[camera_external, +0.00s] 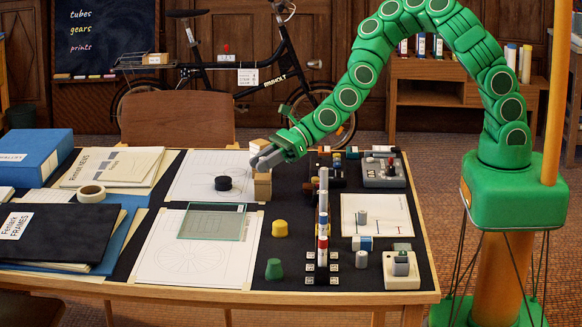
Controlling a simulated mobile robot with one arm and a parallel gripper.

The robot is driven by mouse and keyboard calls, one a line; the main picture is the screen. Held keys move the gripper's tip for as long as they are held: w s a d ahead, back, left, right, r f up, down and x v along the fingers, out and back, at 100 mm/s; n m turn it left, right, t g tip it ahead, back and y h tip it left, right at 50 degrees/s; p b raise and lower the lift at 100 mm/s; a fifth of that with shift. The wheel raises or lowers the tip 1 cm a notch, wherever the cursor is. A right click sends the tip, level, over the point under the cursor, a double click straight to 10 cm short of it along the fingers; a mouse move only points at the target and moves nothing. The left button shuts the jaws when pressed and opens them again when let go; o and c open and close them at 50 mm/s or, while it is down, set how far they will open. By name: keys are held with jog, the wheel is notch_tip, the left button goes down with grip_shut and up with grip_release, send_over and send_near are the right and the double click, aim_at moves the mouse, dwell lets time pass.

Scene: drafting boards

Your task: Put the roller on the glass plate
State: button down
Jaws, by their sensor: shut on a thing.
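The glass plate (212,223) is a clear, greenish rectangle lying across the drawing sheets left of the table's middle. My gripper (262,160), with grey fingers, is behind and to the right of the plate. It is shut on a tan, wood-coloured piece (263,188) that shows above and below the fingers. I cannot tell whether this piece is the roller, or whether it touches the table. A short black cylinder (223,183) stands on the back drawing sheet, behind the plate and apart from it.
A yellow piece (279,228) and a green piece (274,269) stand right of the plate. A row of small parts (322,245) and a white sheet (375,216) are farther right. Folders (60,232) and tape (91,193) fill the left. The plate's top looks clear.

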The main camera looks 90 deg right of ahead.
jog(key=shift+w+f, duration=0.9)
jog(key=shift+w, duration=1.2)
send_over(213, 220)
jog(key=s, duration=0.3)
jog(key=f, duration=0.4)
jog(key=shift+s+d, duration=0.2)
jog(key=shift+d, duration=0.05)
jog(key=shift+w+a+f, duration=0.1)
jog(key=shift+w+f, duration=0.35)
jog(key=shift+f, duration=0.15)
jog(key=shift+w+a+f, duration=0.1)
jog(key=shift+w+f, duration=0.3)
jog(key=shift+f, duration=0.2)
jog(key=shift+w+f, duration=0.4)
jog(key=shift+w, duration=0.15)
jog(key=shift+w+a+f, duration=0.1)
jog(key=shift+w+f, duration=0.15)
jog(key=shift+f, duration=1.7)
jog(key=shift+f, duration=0.1)
jog(key=c, duration=0.9)
grip_release()
